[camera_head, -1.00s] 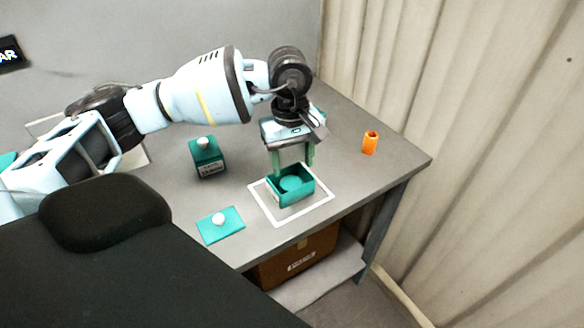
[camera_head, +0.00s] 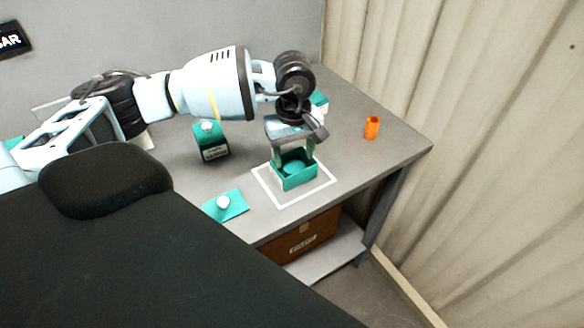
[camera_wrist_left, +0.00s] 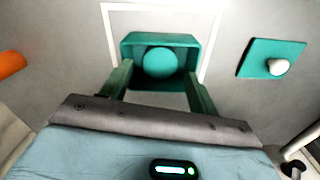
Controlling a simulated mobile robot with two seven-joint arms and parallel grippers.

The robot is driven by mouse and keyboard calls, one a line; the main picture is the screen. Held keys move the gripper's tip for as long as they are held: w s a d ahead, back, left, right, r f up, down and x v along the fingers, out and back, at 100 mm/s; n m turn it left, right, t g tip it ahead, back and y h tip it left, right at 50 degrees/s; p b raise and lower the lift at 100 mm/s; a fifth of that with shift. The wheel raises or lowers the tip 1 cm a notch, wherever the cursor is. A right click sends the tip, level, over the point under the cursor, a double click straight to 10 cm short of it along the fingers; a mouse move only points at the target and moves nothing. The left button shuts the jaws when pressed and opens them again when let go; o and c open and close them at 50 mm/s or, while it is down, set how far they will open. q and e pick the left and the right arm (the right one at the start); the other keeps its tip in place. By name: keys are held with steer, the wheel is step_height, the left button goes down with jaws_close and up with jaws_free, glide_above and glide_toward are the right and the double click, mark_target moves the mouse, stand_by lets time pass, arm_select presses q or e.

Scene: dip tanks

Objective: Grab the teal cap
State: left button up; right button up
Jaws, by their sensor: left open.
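A round teal piece, which looks like the teal cap (camera_head: 292,168), lies inside a small open teal box (camera_head: 299,182). In the left wrist view the cap (camera_wrist_left: 160,62) sits in the middle of the box (camera_wrist_left: 197,52). My left gripper (camera_head: 294,157) points down at the box, with its green fingers apart and nothing between them. In the left wrist view the fingers of the left gripper (camera_wrist_left: 160,84) spread on either side of the box's near part. Whether they touch it I cannot tell. My right gripper is not in view.
The box stands inside a white square outline (camera_head: 310,196) on the grey table (camera_head: 350,165). A flat teal lid with a white knob (camera_head: 232,206), a closed teal box (camera_head: 211,142) and an orange cylinder (camera_head: 372,128) stand around it. A cardboard box (camera_head: 300,240) is below.

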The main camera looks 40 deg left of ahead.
mark_target(293, 168)
arm_select(q)
steer(key=f, duration=0.3)
steer(key=shift+s+d+f, duration=0.1)
steer(key=shift+s+f, duration=0.1)
steer(key=shift+s, duration=0.1)
steer(key=shift+w+f, duration=0.1)
steer(key=shift+f, duration=0.15)
steer(key=c, duration=0.7)
steer(key=shift+c, duration=0.2)
step_height(293, 168, up, 11)
steer(key=shift+w+f, duration=0.2)
